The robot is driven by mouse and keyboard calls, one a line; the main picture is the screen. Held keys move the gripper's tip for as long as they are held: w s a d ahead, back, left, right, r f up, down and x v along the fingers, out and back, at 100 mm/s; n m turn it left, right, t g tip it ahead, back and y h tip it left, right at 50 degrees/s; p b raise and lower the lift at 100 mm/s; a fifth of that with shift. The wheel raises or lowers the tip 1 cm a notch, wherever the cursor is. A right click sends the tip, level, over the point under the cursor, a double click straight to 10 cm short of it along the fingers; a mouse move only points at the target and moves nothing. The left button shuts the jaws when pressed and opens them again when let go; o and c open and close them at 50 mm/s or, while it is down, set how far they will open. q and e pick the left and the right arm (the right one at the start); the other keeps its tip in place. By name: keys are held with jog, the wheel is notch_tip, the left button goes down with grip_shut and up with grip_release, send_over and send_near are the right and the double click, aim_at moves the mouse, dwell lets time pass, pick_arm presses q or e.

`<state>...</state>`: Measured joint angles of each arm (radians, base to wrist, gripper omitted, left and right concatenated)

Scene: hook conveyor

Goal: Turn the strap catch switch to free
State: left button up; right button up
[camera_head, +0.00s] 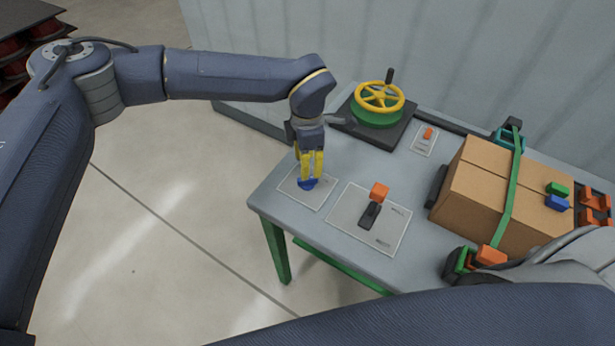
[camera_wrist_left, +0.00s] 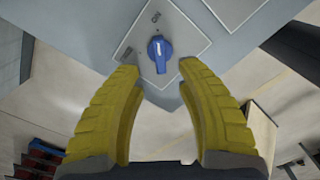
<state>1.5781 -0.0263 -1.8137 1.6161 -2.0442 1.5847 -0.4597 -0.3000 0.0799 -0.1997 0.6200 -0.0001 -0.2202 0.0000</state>
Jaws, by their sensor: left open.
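The strap catch switch is a blue rotary knob (camera_head: 307,184) on a pale square plate (camera_head: 317,201) at the near left corner of the table. In the left wrist view the blue knob (camera_wrist_left: 160,52) has a pointer end directed toward the gripper, with small markings on the plate around it. My left gripper (camera_head: 311,176) points down at the knob in the head view, its yellow fingers just above or around it; contact cannot be told. In the wrist view its fingertips (camera_wrist_left: 160,72) are apart, with the knob between and slightly beyond them. My right gripper is not clearly visible.
An orange-topped lever (camera_head: 378,193) stands on a plate right of the knob. A yellow handwheel (camera_head: 380,96) is at the back. A cardboard box (camera_head: 480,187) with a green strap (camera_head: 512,185) sits on the right. My right arm crosses the foreground.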

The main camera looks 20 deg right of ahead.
aim_at(308, 181)
pick_arm(q)
jog(key=shift+f, duration=3.2)
jog(key=shift+c, duration=0.5)
grip_shut()
